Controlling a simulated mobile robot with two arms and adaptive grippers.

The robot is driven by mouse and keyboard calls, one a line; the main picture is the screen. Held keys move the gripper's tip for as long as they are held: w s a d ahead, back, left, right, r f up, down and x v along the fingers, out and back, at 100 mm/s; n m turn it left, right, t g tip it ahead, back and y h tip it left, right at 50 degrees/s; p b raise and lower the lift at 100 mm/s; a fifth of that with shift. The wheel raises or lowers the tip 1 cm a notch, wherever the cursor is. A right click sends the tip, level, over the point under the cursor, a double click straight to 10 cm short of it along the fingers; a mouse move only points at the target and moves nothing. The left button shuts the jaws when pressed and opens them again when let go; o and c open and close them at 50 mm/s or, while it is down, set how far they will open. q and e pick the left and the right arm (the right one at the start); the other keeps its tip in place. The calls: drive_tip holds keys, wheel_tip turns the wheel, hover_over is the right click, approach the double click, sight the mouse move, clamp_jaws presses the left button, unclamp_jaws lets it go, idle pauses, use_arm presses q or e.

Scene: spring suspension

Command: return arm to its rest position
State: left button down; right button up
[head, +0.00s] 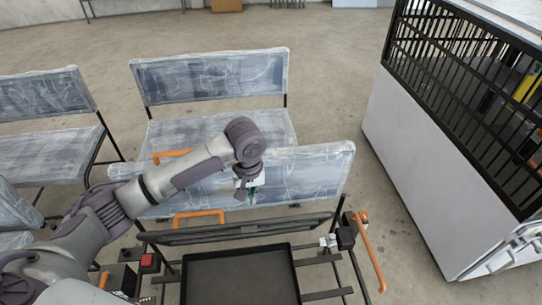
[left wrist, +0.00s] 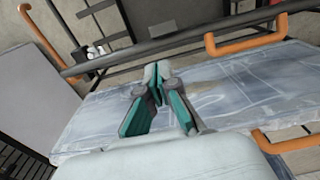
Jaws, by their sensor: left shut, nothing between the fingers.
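My left arm (head: 185,178) comes in from the lower left of the head view and reaches out over the black frame. Its left gripper (head: 251,192) hangs down in front of the near plastic-wrapped bench panel (head: 310,170). In the left wrist view the gripper (left wrist: 158,82) has its teal-padded fingers together at the tips, with nothing between them. The wrapped panel (left wrist: 245,85) lies behind the fingers there. I cannot tell how far the fingertips are from it. My right gripper does not show.
A black tray (head: 240,290) sits in the frame at the bottom. Orange handles (head: 199,216) (head: 368,255) stick out around it, near a red button box (head: 149,263). Wrapped benches (head: 215,80) stand behind and left. A large white cabinet with black bars (head: 430,150) stands right. Open floor lies beyond.

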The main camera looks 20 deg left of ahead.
use_arm(q)
drive_tip(key=s+d+f+m+t+h, duration=0.25)
drive_tip(key=s+d+f+m, duration=0.35)
drive_tip(key=s+d, duration=0.45)
drive_tip(key=s+a+m+y, duration=0.1)
drive_tip(key=s+a+y, duration=0.1)
drive_tip(key=s+a, duration=0.95)
drive_tip(key=s+f+g, duration=0.1)
drive_tip(key=s+f, duration=0.1)
drive_tip(key=f, duration=1.2)
drive_tip(key=s+f, duration=0.2)
drive_tip(key=f, duration=1.1)
drive_tip(key=s+a+f+g, duration=0.1)
drive_tip(key=s+a+f, duration=0.1)
drive_tip(key=s+f, duration=1.2)
drive_tip(key=shift+s+a+f+m, duration=0.2)
drive_tip(key=shift+s+f+m, duration=0.1)
drive_tip(key=shift+s, duration=0.85)
